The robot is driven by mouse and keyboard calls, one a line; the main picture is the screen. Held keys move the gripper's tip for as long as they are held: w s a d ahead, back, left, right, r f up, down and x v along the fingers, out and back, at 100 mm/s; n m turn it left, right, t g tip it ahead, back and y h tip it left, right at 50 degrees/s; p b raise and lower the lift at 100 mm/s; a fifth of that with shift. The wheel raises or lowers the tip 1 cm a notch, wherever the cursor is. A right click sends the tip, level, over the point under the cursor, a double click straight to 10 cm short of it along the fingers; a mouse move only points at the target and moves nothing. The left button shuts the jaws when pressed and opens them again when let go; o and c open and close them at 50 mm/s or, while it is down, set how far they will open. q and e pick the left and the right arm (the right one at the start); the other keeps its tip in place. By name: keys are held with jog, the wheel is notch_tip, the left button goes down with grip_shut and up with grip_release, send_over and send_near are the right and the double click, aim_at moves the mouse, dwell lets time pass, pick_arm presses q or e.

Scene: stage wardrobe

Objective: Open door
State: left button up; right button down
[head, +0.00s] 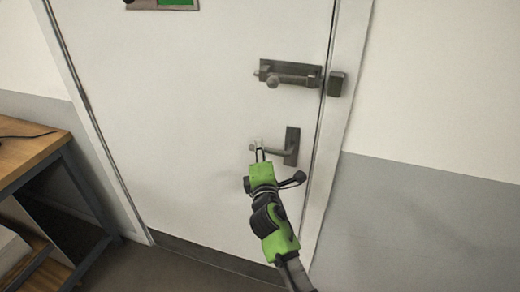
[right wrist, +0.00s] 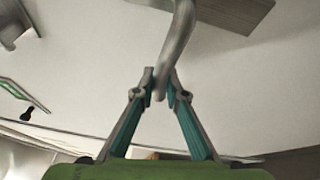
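The white door (head: 200,120) stands closed in its frame in the head view. Its grey lever handle (head: 275,151) sits on a dark plate (head: 292,140) near the door's right edge, the lever pointing left. Above it is a slide bolt (head: 292,79), with a dark catch (head: 335,84) on the frame; whether the bolt sits in the catch I cannot tell. My right gripper (head: 259,151) is at the free end of the lever. In the right wrist view the lever (right wrist: 178,40) runs down between the fingertips (right wrist: 161,82), which close in on its end from both sides. My left gripper is out of view.
A wooden table (head: 30,145) with a dark metal frame stands at the left, beside the door. A sign with green (head: 175,4) is on the upper door. The wall (head: 430,210) right of the frame is bare, and the floor (head: 180,268) before the door looks clear.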

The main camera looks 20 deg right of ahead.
jog(key=shift+p, duration=0.5)
jog(key=f+n+g+p, duration=0.1)
jog(key=n+p, duration=0.1)
jog(key=p, duration=0.1)
jog(key=d+f+n+g+p, duration=0.1)
jog(key=f+n+p, duration=0.1)
jog(key=p, duration=0.1)
jog(key=s+f+n+g+p, duration=0.1)
jog(key=f+n+p, duration=0.1)
jog(key=p, duration=0.1)
jog(key=shift+d+f, duration=0.1)
jog(key=shift+d, duration=0.15)
jog(key=shift+f, duration=0.1)
dwell(0.3)
